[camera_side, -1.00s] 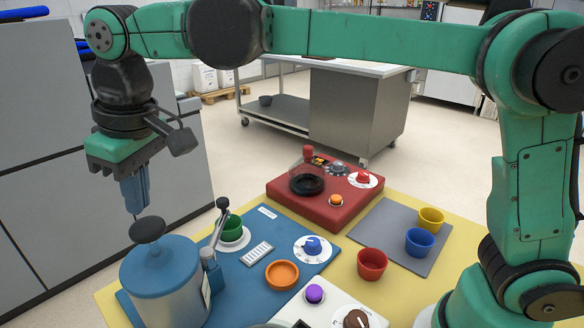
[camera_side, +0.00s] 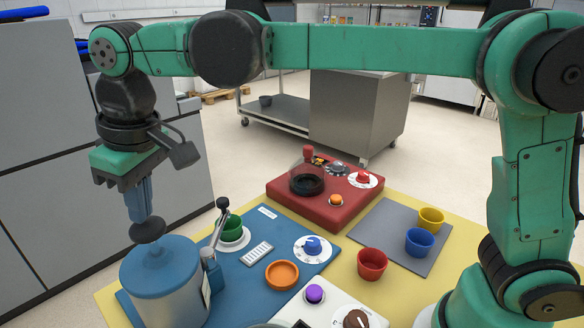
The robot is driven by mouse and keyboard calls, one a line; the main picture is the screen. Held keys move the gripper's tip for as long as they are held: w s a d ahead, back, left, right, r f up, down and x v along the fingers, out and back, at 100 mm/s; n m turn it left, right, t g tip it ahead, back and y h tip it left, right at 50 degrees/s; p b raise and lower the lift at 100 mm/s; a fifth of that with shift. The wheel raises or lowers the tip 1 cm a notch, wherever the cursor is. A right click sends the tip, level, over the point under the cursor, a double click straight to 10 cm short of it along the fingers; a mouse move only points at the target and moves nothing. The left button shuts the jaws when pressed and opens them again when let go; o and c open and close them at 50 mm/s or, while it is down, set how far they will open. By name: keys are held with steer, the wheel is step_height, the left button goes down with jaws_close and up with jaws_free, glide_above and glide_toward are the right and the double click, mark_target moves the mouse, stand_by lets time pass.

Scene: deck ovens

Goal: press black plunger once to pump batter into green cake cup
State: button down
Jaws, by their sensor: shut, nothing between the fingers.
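The black plunger (camera_side: 147,231) is a round knob on top of the blue batter pot (camera_side: 163,285) at the front left. My gripper (camera_side: 140,218) points straight down with its fingers shut and empty. Its tips are right at the top of the plunger knob and seem to meet it; I cannot tell whether they press on it. The green cake cup (camera_side: 232,229) sits on a white round plate to the right of the pot, partly behind the lever. No batter shows in the cup; its inside is mostly hidden.
A lever with a black ball (camera_side: 222,202) rises beside the pot. The blue base carries a blue knob (camera_side: 312,246) and an orange bowl (camera_side: 282,273). Red (camera_side: 372,263), blue (camera_side: 419,241) and yellow (camera_side: 431,218) cups stand at right. A red unit (camera_side: 327,207) stands behind.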

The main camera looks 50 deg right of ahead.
steer(key=shift+f, duration=1.5)
steer(key=shift+r, duration=2.15)
steer(key=shift+r, duration=3)
